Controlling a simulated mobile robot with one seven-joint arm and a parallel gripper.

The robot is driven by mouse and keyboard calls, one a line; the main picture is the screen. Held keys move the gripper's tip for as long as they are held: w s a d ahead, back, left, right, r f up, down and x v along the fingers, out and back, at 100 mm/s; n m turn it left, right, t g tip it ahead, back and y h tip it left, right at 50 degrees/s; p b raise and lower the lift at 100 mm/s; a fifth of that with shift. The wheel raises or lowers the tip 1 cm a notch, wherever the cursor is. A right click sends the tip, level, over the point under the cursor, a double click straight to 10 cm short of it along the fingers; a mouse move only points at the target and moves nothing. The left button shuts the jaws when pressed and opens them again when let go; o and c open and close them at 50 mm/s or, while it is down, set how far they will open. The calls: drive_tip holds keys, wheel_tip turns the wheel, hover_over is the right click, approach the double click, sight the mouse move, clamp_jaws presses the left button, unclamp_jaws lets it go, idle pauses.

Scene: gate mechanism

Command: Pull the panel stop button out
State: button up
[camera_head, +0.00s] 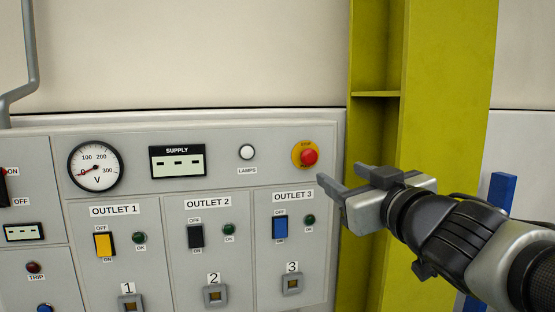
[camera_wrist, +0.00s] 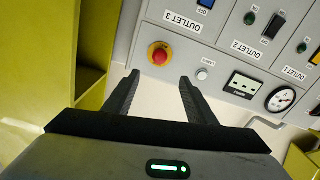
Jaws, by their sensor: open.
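The red stop button (camera_head: 309,157) sits on a yellow round plate at the upper right of the grey panel (camera_head: 226,150). It also shows in the wrist view (camera_wrist: 159,57), ahead of the fingertips and nearer the left finger in that picture. My gripper (camera_head: 330,182) is in front of the panel, just right of and a little below the button in the head view. In the wrist view my gripper (camera_wrist: 158,76) has its two dark fingers apart with nothing between them. It appears apart from the button.
A yellow-green post (camera_head: 440,90) stands right of the panel, behind my arm. A blue switch (camera_head: 280,228) and the OUTLET 3 label are below the button. A white lamps button (camera_head: 247,152) is to its left. The wall above the panel is clear.

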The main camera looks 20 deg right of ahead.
sight(310, 157)
drive_tip(key=w+b, duration=0.1)
drive_tip(key=w, duration=1.4)
drive_tip(key=shift+w, duration=0.35)
